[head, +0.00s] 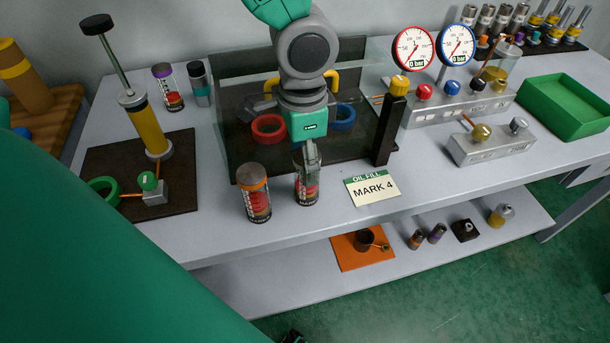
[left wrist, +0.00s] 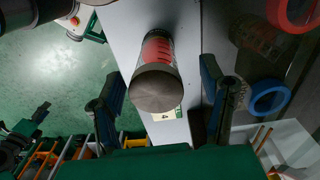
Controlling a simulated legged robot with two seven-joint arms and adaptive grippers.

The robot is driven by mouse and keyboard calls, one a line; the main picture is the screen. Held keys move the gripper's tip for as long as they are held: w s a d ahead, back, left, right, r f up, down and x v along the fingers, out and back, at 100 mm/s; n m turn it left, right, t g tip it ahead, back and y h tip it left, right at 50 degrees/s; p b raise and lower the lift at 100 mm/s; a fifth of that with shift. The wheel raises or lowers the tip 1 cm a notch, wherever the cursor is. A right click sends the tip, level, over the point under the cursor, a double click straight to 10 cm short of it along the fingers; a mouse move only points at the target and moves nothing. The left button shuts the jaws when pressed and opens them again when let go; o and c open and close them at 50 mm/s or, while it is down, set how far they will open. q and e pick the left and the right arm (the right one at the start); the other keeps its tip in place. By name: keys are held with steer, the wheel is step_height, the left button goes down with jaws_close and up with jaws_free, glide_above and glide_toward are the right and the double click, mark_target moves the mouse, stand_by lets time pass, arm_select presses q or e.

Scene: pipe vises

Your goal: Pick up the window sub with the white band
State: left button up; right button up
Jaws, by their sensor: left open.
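A window sub (head: 307,188) with a dark cap and red contents stands upright near the bench's front edge. It also shows in the left wrist view (left wrist: 158,88), cap towards the camera. Its upper part is partly hidden in the head view, and I cannot make out its band colour. My left gripper (head: 311,150) is above it, pointing down. In the left wrist view its open fingers (left wrist: 164,88) lie either side of the sub, with gaps. An orange-banded window sub (head: 256,193) stands just left. Purple-banded (head: 167,88) and teal-banded (head: 200,84) subs stand farther back. My right gripper is not in view.
A dark vise station with a red ring (head: 268,128) and blue ring (head: 343,117) is close behind. A dark post (head: 387,130) and MARK 4 card (head: 372,188) are to the right. A green tray (head: 570,104) sits far right. A lower shelf (head: 300,279) holds small parts.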

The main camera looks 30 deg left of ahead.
arm_select(q)
steer(key=f, duration=0.2)
steer(key=d+f, duration=0.1)
steer(key=shift+d+f+b, duration=0.1)
steer(key=shift+f+b, duration=0.3)
steer(key=shift+w+f, duration=0.15)
steer(key=shift+f, duration=0.3)
steer(key=shift+a, duration=0.45)
steer(key=c, duration=0.5)
jaws_close()
steer(key=shift+d+r, duration=0.1)
steer(key=shift+d, duration=0.2)
